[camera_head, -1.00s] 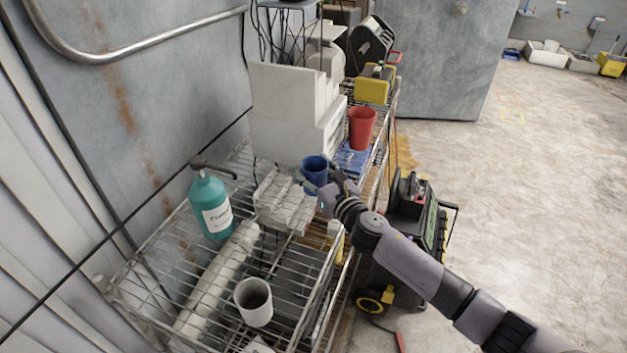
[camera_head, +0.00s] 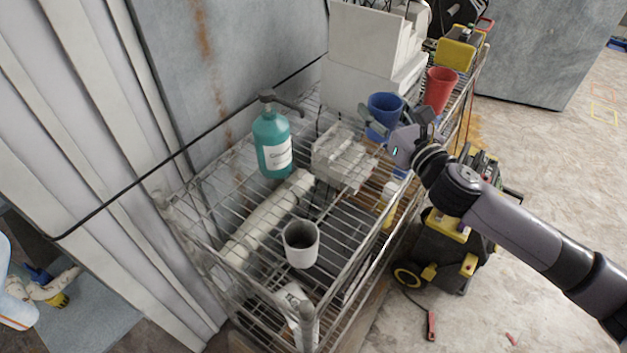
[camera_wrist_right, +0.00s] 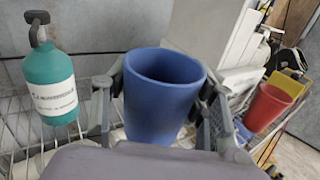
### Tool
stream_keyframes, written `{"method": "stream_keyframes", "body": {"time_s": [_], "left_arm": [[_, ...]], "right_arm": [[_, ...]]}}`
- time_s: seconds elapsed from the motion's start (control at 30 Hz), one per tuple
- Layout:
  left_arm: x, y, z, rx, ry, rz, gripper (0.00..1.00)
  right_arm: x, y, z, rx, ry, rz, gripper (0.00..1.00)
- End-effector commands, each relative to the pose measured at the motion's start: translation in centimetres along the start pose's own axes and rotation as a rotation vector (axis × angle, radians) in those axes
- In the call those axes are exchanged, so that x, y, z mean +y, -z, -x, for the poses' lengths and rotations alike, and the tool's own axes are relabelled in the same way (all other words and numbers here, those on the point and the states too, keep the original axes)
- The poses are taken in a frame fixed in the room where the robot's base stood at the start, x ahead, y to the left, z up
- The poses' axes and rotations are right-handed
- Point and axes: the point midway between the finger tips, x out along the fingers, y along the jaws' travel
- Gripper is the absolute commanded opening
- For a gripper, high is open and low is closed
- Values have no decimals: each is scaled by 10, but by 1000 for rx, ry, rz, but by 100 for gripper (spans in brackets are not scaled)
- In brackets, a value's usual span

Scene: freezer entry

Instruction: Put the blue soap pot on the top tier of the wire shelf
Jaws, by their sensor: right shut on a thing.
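The blue soap pot (camera_head: 384,108) is a plain blue cup, upright with its open mouth up. My right gripper (camera_head: 402,128) is shut on it. In the right wrist view the blue pot (camera_wrist_right: 162,95) sits between the two fingers (camera_wrist_right: 160,98), one at each side. The gripper holds it near the far right part of the wire shelf (camera_head: 225,185); the exact gap to the shelf cannot be told. On the shelf's top are a teal pump bottle (camera_head: 273,148) and a grey cup (camera_head: 301,244). My left gripper is not in view.
Pale boxes (camera_head: 362,45) stand behind the pot. A red cup (camera_head: 440,88) and a yellow box (camera_head: 455,54) are beyond it. White pieces (camera_head: 340,160) lie near the shelf's middle. Bare wire shows around the bottle and grey cup. A black-and-yellow machine (camera_head: 445,250) stands beside the shelf.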

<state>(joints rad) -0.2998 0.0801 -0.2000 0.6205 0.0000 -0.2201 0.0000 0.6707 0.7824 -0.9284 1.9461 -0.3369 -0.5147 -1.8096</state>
Motion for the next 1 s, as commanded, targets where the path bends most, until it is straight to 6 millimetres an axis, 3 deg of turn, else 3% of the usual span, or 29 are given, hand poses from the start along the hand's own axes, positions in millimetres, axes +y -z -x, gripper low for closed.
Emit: {"method": "stream_keyframes", "body": {"time_s": [0.03,0.3,0.5,0.63,0.77,1.0], "left_arm": [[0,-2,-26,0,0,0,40],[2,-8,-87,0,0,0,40],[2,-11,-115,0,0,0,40],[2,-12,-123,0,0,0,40],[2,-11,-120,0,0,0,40],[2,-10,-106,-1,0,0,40]], "right_arm": [[9,26,12,2,-26,2,25],[59,83,72,8,-163,2,25],[87,107,106,14,-238,-3,25],[96,113,118,16,-264,-6,25],[102,111,113,15,-273,-9,25],[119,108,57,12,-276,-10,25]]}}
